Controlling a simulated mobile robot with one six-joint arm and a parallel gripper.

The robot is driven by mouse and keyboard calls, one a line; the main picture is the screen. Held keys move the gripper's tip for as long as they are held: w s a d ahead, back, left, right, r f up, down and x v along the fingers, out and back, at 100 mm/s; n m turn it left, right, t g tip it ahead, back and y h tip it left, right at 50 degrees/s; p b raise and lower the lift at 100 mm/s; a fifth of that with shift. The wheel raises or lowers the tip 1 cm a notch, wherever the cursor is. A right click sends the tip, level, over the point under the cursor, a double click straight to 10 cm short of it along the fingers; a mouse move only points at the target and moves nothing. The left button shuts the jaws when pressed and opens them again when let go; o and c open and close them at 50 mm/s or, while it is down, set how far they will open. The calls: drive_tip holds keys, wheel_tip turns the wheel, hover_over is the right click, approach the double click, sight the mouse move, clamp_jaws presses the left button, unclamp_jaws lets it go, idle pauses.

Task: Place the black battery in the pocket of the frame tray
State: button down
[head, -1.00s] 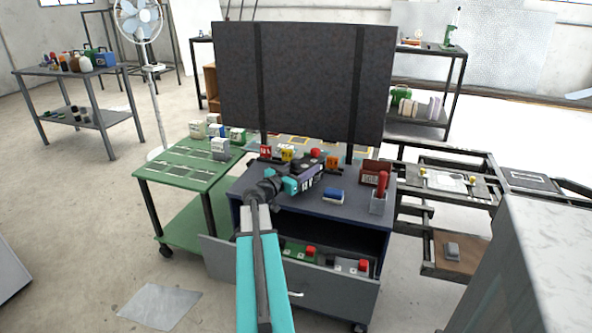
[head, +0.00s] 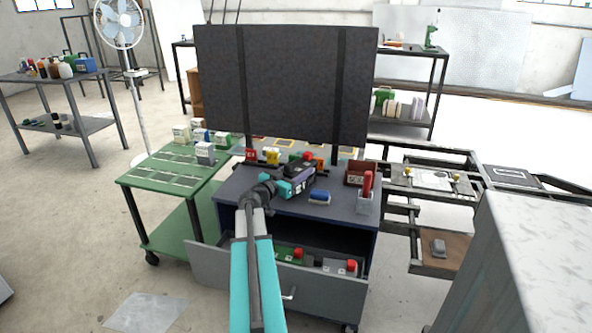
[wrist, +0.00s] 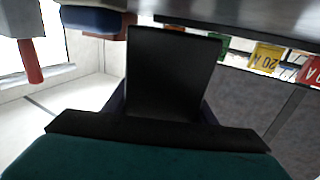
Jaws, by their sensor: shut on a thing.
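My gripper (head: 283,188) is over the dark workbench top in the head view. It is shut on a black block, which I take to be the black battery (wrist: 174,72); it fills the middle of the wrist view. In the head view dark items crowd around the gripper, so the battery's outline is unclear. A dark metal frame (head: 408,209) stands right of the workbench. It carries a low brown tray (head: 428,263) with a grey block on it. I cannot make out which part is the pocket.
The workbench top (head: 240,192) also holds a blue block (head: 319,196), a red-handled tool in a clear holder (head: 365,193) and several coloured blocks. Its drawer (head: 225,271) is open. A dark board (head: 285,90) rises behind. A large grey cabinet (head: 515,265) stands at front right.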

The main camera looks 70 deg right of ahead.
drive_tip(key=shift+f, duration=0.95)
drive_tip(key=c, duration=1.1)
unclamp_jaws()
drive_tip(key=shift+f, duration=0.3)
drive_tip(key=o, duration=0.3)
drive_tip(key=shift+r, duration=0.1)
drive_tip(key=v, duration=1.2)
drive_tip(key=shift+w, duration=0.1)
drive_tip(key=shift+w, duration=0.1)
drive_tip(key=shift+c, duration=1.1)
